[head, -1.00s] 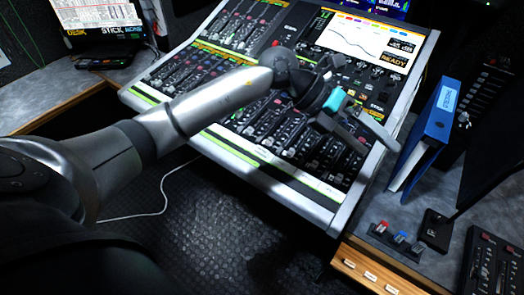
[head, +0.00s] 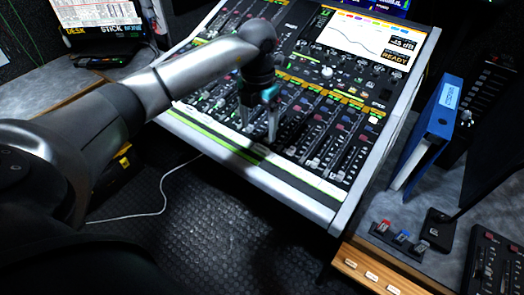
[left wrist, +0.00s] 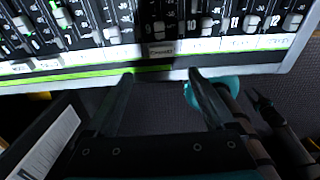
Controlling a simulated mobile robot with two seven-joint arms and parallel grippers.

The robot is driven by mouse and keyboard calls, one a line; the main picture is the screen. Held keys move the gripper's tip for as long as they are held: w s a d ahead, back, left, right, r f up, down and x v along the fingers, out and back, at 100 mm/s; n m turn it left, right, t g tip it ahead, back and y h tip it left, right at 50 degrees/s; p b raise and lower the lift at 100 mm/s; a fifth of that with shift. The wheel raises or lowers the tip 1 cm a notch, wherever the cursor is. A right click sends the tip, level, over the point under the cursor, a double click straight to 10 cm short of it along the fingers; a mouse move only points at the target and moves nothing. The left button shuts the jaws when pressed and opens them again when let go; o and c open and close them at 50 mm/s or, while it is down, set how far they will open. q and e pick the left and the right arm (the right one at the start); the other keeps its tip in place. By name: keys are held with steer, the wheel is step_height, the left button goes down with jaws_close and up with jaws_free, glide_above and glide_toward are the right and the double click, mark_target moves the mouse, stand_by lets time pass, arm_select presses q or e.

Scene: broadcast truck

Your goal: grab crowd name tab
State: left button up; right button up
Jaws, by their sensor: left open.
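The mixing console (head: 290,187) fills the middle of the head view, with rows of faders and a pale label strip along its front. In the left wrist view, a small grey tab (left wrist: 160,48) with dark, hard-to-read lettering sits on that strip below fader 9; it looks like the crowd name tab. In the head view I cannot pick the tab out. My left gripper (head: 260,128) points down over the front faders, open and empty. In the left wrist view its fingertips (left wrist: 160,78) straddle the tab's line, short of it and apart from it.
A screen (head: 362,38) is at the console's back. A white cable (head: 160,195) lies on the dark floor in front of the console.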

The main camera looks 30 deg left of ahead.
mark_target(260, 150)
arm_select(q)
step_height(260, 150, down, 8)
steer(key=shift+w+d+r+b, duration=0.1)
steer(key=shift+d+r+b, duration=0.1)
steer(key=shift+b, duration=0.5)
jaws_close()
stand_by(0.4)
steer(key=shift+r, duration=0.1)
